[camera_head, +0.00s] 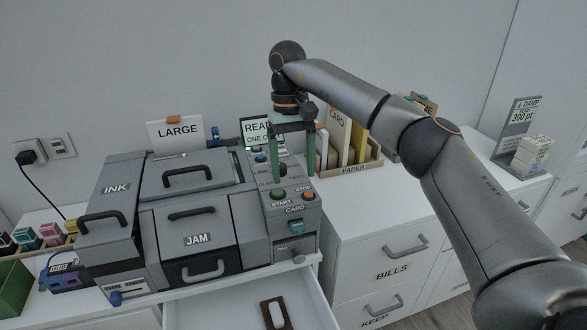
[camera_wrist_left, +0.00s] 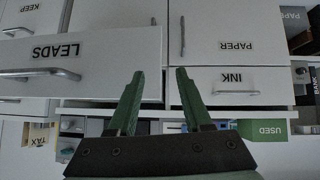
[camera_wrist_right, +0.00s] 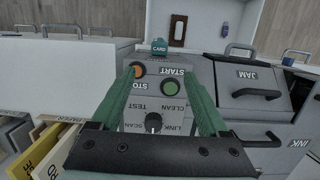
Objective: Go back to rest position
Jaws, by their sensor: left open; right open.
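My right gripper (camera_head: 290,148) is open, with green fingers pointing down over the control panel of the grey printer (camera_head: 215,205). In the right wrist view its fingers (camera_wrist_right: 163,95) stand on either side of the panel, which carries a green START button (camera_wrist_right: 170,88), an orange-red STOP button (camera_wrist_right: 138,71) and a black knob (camera_wrist_right: 153,122). Nothing is held between them. My left gripper (camera_wrist_left: 152,98) shows only in its wrist view, open and empty, facing white cabinet fronts marked LEADS and PAPER. The left arm is not in the head view.
An open drawer (camera_head: 215,318) with a brown and white item (camera_head: 275,313) juts out below the printer. A paper organiser (camera_head: 352,166) stands right of the panel. A LARGE sign (camera_head: 176,132) stands behind. White cabinets (camera_head: 385,225) fill the right; a green bin (camera_head: 12,288) is at left.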

